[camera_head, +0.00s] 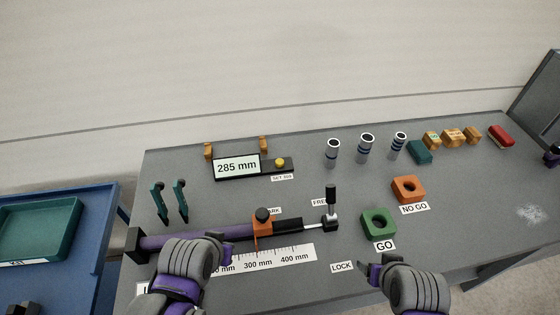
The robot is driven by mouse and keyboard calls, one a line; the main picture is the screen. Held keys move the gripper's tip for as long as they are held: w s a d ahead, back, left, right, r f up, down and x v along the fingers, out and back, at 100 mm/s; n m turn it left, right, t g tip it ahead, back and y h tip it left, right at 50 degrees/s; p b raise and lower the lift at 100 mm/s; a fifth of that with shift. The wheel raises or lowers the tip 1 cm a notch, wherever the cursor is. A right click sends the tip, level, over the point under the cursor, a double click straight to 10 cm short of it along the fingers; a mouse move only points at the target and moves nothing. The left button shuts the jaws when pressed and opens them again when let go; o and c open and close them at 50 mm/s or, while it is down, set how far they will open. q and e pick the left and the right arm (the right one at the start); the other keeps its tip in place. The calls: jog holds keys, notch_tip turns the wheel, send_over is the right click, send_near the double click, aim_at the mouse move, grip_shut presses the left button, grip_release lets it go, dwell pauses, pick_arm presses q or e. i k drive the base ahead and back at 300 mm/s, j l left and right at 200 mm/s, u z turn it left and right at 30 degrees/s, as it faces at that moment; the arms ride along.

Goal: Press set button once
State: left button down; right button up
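The set button is a round yellow button (280,162) on a small black box beside the display (237,167), which reads "285 mm". A small white label (282,178) lies just in front of it. My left gripper (222,250) is low in the view, in front of the display, overlapping the purple tube (160,241); its fingers are mostly hidden behind the wrist. My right gripper (368,270) is at the lower right, near the LOCK label (342,267), well away from the button. No gripper touches the button.
A strut with an orange clamp (263,229) and a black upright lever (331,197) lies across the bench above a ruler (270,258). Green GO (378,224) and orange NO GO (408,188) blocks stand right. Several cylinders (366,147) stand behind. A blue table (98,215) is at left.

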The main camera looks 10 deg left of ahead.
aim_at(279, 162)
jog(key=l, duration=0.5)
jog(key=k+l+u, duration=0.1)
jog(key=l, duration=0.35)
jog(key=i+l, duration=0.45)
